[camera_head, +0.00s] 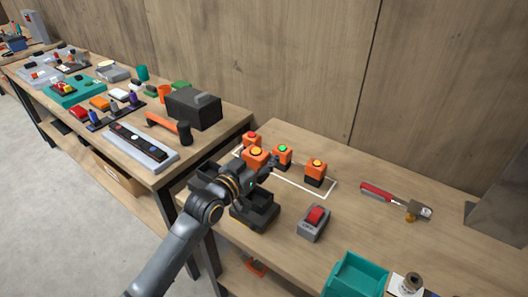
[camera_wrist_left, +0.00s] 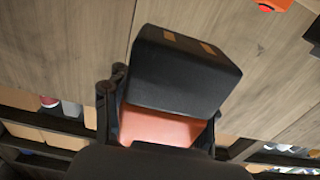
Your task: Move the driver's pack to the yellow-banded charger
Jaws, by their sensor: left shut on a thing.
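My left gripper (camera_head: 264,172) is shut on an orange and black battery pack (camera_head: 257,155) with a yellow-orange top dot. In the left wrist view, the pack's black end (camera_wrist_left: 185,72) with two copper contacts sticks out beyond the fingers, and its orange body (camera_wrist_left: 160,127) sits between them. A black charger (camera_head: 262,217) stands below the gripper, partly behind my arm. A second dark charger (camera_head: 203,172) is to its left, mostly hidden.
A white outline (camera_head: 300,186) marks the table around the packs. A grey box with a red switch (camera_head: 314,222), a teal bin (camera_head: 357,276) and a red-handled tool (camera_head: 380,192) lie to the right. A cluttered bench with a black case (camera_head: 192,108) is at the left.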

